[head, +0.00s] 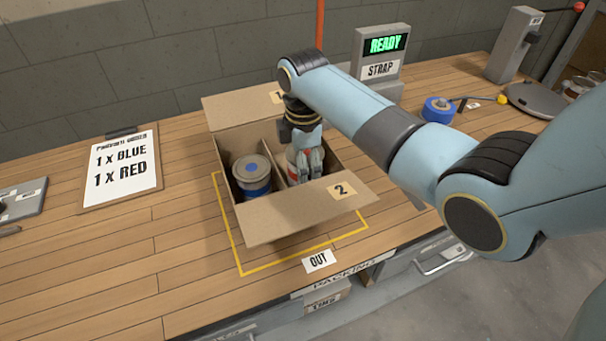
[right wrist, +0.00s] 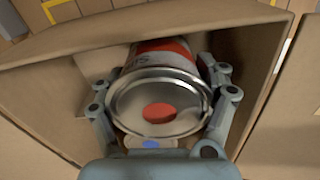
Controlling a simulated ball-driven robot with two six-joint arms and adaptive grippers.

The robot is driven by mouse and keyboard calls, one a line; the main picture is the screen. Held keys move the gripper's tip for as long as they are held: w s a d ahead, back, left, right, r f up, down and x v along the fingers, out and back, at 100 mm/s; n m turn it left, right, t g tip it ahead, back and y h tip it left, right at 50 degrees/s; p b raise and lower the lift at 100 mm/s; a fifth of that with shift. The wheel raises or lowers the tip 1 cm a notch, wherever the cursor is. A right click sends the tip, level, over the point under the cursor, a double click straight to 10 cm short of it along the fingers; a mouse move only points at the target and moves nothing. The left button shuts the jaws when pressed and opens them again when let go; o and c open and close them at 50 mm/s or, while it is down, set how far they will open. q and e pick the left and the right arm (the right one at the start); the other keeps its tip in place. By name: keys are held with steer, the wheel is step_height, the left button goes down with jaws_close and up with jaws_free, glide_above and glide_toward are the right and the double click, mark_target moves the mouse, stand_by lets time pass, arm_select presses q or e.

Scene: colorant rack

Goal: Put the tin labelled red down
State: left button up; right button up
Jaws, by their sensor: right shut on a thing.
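The red tin (right wrist: 158,100), with a metal rim, a red dot on its lid and a red band, is inside the open cardboard box (head: 305,213). In the head view it is mostly hidden by my right gripper (head: 306,168), which reaches down into the box's right compartment. In the right wrist view my right gripper (right wrist: 160,105) is shut around the tin's sides. Whether the tin's base touches the box floor is hidden. A tin with a blue band (head: 252,176) stands upright in the left compartment. My left gripper is not in view.
A divider splits the box, and its flaps stand open. The box sits inside a yellow outline (head: 237,258) on the wooden bench. An order clipboard (head: 120,170) lies left. A strap machine sign reading READY (head: 381,55) and a blue tape roll (head: 438,109) are behind right.

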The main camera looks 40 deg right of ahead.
step_height(320, 180, down, 3)
steer(key=shift+r, duration=0.2)
steer(key=shift+f, duration=0.15)
steer(key=o, duration=1.3)
steer(key=shift+f, duration=0.1)
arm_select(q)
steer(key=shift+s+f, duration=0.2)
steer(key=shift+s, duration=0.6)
arm_select(e)
steer(key=shift+r, duration=0.4)
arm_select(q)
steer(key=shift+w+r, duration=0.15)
arm_select(e)
step_height(320, 180, up, 12)
steer(key=shift+s+f, duration=0.1)
steer(key=shift+f, duration=0.15)
